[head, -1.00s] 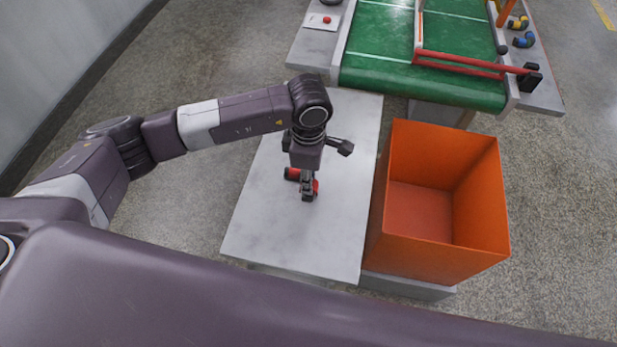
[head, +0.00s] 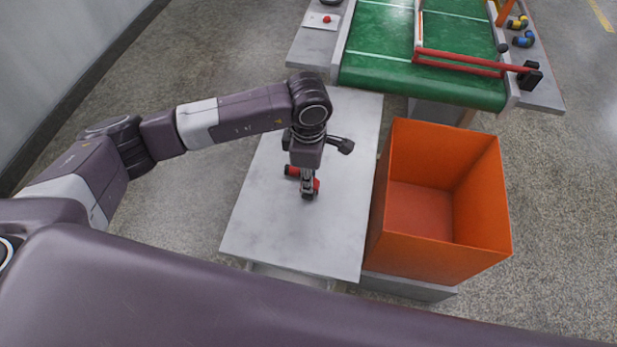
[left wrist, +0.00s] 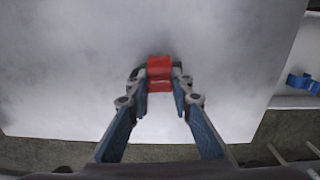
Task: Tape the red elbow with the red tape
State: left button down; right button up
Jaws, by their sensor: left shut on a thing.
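A red elbow with dark ends (head: 292,171) is at my left gripper (head: 309,190), over the pale grey table; the gripper hides much of it. In the left wrist view the red elbow (left wrist: 159,68) shows as a red block between the fingertips of my left gripper (left wrist: 160,84), which is shut on it. I cannot tell whether the elbow touches the table. I cannot make out the red tape. My right gripper is not in view.
The grey table (head: 270,235) is otherwise clear. An open orange bin (head: 480,215) stands to its right. Behind is a green conveyor (head: 380,45) with a red bar (head: 460,60) across it. Blue and yellow parts (head: 522,40) lie at the far right. A red button (head: 326,19) is at the back.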

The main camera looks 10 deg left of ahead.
pick_arm(q)
jog(key=shift+s+a+f+b, duration=0.1)
jog(key=shift+s+f+b, duration=0.15)
jog(key=shift+f, duration=0.25)
jog(key=shift+s+f+b, duration=0.15)
jog(key=shift+s+f, duration=0.1)
jog(key=shift+f, duration=0.25)
jog(key=c, duration=1.9)
grip_release()
jog(key=shift+c, duration=0.2)
jog(key=shift+o, duration=1.3)
jog(key=shift+w+f, duration=0.15)
jog(key=shift+o, duration=0.3)
jog(key=shift+w+f, duration=0.15)
jog(key=shift+w, duration=0.2)
jog(key=shift+s+r, duration=0.15)
jog(key=shift+r, duration=0.1)
jog(key=shift+r, duration=0.4)
notch_tip(320, 180, up, 11)
jog(key=shift+r, duration=0.2)
